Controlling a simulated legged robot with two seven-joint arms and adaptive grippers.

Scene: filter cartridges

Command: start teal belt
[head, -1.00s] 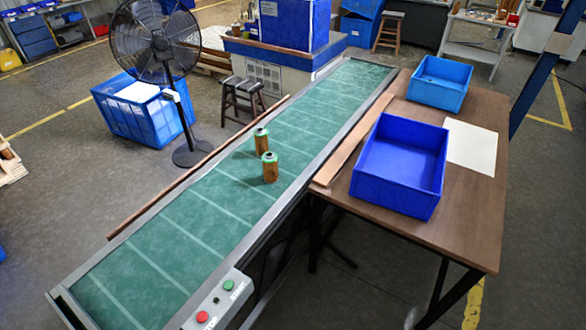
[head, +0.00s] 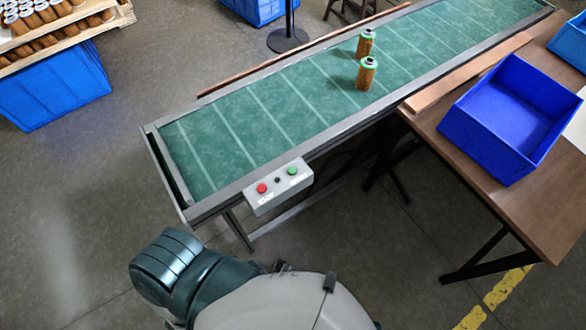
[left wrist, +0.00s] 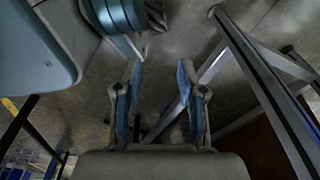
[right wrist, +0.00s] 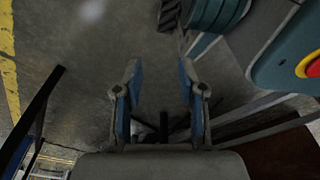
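The teal conveyor belt (head: 240,134) runs from the near left to the far right in the head view. A control box (head: 279,186) is fixed on its near side, with a red button (head: 262,188) marked STOP and a green button (head: 293,171). Neither gripper shows in the head view.
A deep blue bin (head: 500,120) stands on the brown table (head: 447,143) right of the belt. A wooden pallet load of cartridges (head: 60,35) sits at the upper left above a blue crate (head: 55,94).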

